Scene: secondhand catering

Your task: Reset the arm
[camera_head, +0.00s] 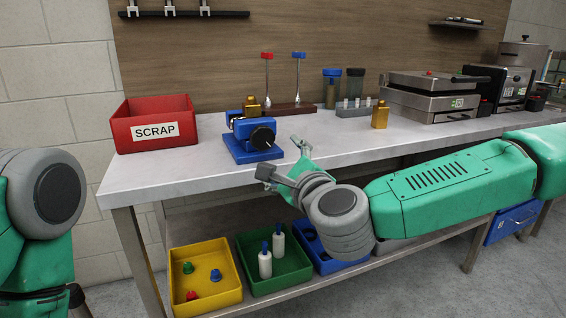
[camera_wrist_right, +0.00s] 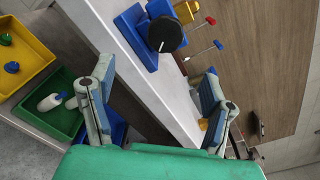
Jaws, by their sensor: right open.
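My right gripper (camera_head: 283,160) is open and empty at the front edge of the bench, reaching in from the right on a green arm. In the right wrist view its two fingers (camera_wrist_right: 158,102) stand wide apart with nothing between them. A blue device with a black knob (camera_head: 256,142) sits on the bench just behind and left of the gripper, apart from it. The device also shows in the right wrist view (camera_wrist_right: 150,35), beyond the fingers. Part of my left arm (camera_head: 40,205) shows at the left edge; its gripper is out of sight.
On the metal bench (camera_head: 200,172) stand a red SCRAP bin (camera_head: 122,124), a rack with red and blue tools (camera_head: 290,109) and a grill (camera_head: 430,97). Yellow (camera_head: 238,292), green (camera_head: 292,286) and blue bins (camera_head: 340,266) sit on the lower shelf. The bench front right of centre is fairly clear.

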